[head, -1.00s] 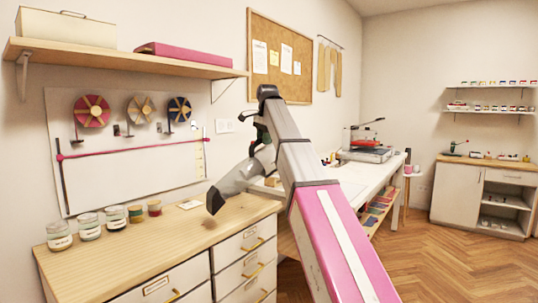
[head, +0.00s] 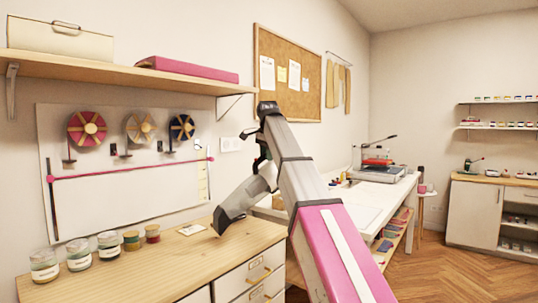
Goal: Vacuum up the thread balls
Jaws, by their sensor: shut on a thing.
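My gripper (head: 263,160) is shut on a grey handheld vacuum (head: 246,197), partly hidden behind my arm. The vacuum slants down to the left. Its dark nozzle is low over the right part of the wooden cabinet top (head: 150,270); I cannot tell whether it touches the wood. I cannot make out any thread balls on the visible part of the top.
Several jars (head: 78,254) stand at the back left of the cabinet top, and a small white card (head: 191,229) lies at its back. A wall shelf (head: 120,76) hangs above. A white worktable (head: 375,200) stands behind my arm. Floor shows at right.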

